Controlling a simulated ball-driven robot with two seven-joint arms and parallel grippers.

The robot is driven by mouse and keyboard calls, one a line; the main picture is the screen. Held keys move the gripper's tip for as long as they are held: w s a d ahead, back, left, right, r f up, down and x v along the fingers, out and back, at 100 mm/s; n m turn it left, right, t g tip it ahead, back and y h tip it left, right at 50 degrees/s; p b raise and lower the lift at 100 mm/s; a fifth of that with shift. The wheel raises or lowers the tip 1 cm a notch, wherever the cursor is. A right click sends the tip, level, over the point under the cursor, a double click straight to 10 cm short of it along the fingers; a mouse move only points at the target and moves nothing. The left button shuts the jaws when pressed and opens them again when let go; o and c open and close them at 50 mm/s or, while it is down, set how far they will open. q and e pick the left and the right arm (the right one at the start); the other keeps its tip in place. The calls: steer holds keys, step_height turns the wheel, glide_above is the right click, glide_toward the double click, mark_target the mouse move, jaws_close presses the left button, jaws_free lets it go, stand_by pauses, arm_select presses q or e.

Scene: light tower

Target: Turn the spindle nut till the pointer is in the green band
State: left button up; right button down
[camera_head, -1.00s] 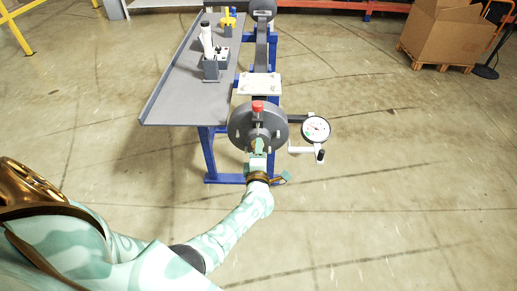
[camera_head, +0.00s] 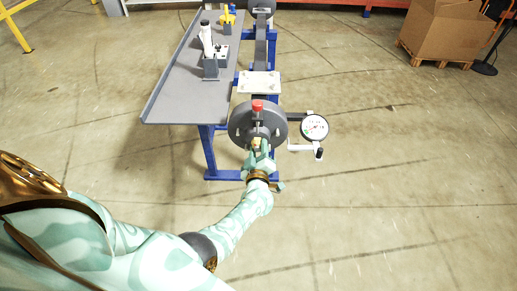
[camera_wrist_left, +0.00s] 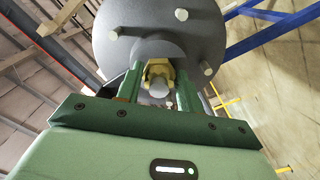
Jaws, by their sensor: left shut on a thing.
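The spindle nut is a brass-coloured piece (camera_wrist_left: 158,72) on the axis of a dark grey round hub (camera_head: 240,126). The hub also fills the upper middle of the left wrist view (camera_wrist_left: 120,45). My left gripper (camera_wrist_left: 160,90) is shut on the nut, with one green finger on each side of it. In the head view my left gripper (camera_head: 259,155) is in front of the hub and hides most of the nut. The dial gauge (camera_head: 314,127) has a white face with a small green patch at lower left; its pointer is too small to read. My right gripper is not in view.
A red-topped part (camera_head: 257,105) stands above the hub. A cardboard box (camera_head: 446,30) sits at upper right.

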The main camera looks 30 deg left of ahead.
arm_select(q)
steer(key=shift+s+f+m, duration=0.1)
steer(key=shift+m, duration=0.5)
steer(key=o, duration=1)
